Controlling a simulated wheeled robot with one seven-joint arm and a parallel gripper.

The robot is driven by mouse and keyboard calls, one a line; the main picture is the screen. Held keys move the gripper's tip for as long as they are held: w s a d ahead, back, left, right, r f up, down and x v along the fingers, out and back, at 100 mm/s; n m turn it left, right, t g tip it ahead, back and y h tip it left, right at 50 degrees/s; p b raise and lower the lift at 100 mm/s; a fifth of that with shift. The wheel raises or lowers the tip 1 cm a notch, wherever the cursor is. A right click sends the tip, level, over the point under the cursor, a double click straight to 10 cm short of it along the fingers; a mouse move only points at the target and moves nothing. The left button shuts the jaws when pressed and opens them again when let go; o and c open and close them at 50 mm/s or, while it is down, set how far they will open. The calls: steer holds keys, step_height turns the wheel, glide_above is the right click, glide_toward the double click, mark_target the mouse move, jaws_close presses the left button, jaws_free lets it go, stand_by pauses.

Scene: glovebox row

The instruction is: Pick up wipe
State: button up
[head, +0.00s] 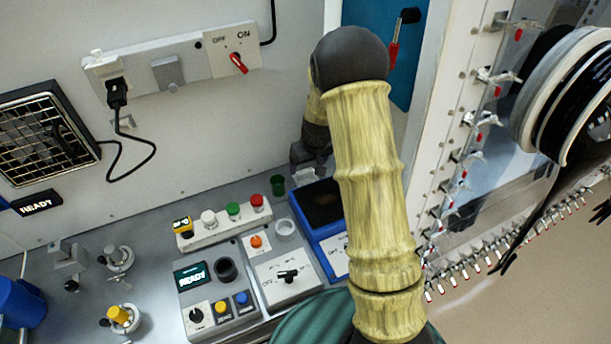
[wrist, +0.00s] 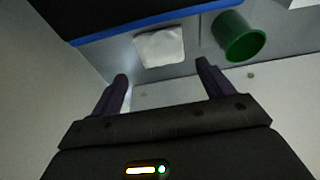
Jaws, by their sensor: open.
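The wipe (wrist: 160,47) is a flat white square in the wrist view, lying on the grey surface between the dark blue-edged tray and a green cup. My gripper (wrist: 162,72) is open and empty, its two dark fingers spread. The wipe appears just beyond the fingertips, between their lines, and apart from them. In the head view my gripper (head: 311,160) hangs near the back wall, partly behind my yellow-sleeved arm.
The green cup (wrist: 240,37) stands close to the wipe on the right in the wrist view. The blue tray (head: 299,214) lies beside it. A button box (head: 223,222) and control panels stand left of the tray. The wall is close behind my gripper.

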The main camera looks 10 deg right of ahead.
mark_target(306, 172)
steer(key=shift+p+x, duration=0.65)
steer(key=shift+x, duration=1.5)
steer(key=shift+s+a, duration=0.1)
steer(key=shift+a, duration=0.05)
steer(key=c, duration=1.1)
